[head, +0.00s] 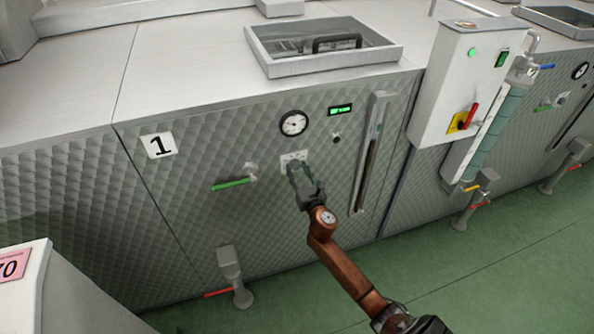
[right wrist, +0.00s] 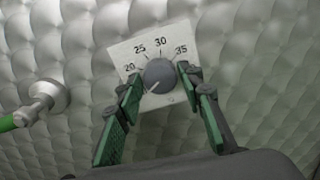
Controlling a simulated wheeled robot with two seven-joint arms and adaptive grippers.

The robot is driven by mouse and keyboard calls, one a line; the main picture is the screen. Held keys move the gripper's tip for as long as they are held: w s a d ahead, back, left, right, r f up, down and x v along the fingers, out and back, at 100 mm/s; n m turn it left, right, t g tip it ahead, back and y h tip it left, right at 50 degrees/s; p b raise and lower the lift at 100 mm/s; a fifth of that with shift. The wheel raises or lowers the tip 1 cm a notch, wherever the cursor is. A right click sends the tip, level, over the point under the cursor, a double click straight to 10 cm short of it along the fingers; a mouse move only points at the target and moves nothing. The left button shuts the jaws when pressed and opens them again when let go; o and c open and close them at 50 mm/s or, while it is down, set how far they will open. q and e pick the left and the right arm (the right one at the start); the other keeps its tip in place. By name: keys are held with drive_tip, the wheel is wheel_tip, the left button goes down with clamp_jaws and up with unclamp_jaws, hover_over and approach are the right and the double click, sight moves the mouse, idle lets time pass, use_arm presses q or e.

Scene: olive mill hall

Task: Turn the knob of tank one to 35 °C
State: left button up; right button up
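Tank one (head: 215,140) is the quilted metal front with the number 1 plate (head: 158,146). Its white dial plate (head: 295,156) shows just beyond my right gripper (head: 296,170), which hides the knob in the head view. In the right wrist view the grey knob (right wrist: 159,75) sits on the dial plate (right wrist: 125,50), marked 20, 25, 30 and 35. The knob's pale pointer line points to the lower left, near or below the 20. The green-padded fingers of my right gripper (right wrist: 159,78) stand open on either side of the knob, with a narrow gap visible. My left gripper is not in view.
A green-handled valve (head: 235,184) sticks out left of the dial, also at the left of the wrist view (right wrist: 40,105). A round gauge (head: 293,123), a green display (head: 340,110) and a sight tube (head: 370,155) surround it. A red-handled drain (head: 232,280) is below.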

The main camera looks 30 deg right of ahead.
drive_tip(key=c, duration=0.6)
drive_tip(key=shift+a, duration=0.2)
drive_tip(key=shift+c, duration=0.7)
drive_tip(key=shift+d, duration=0.15)
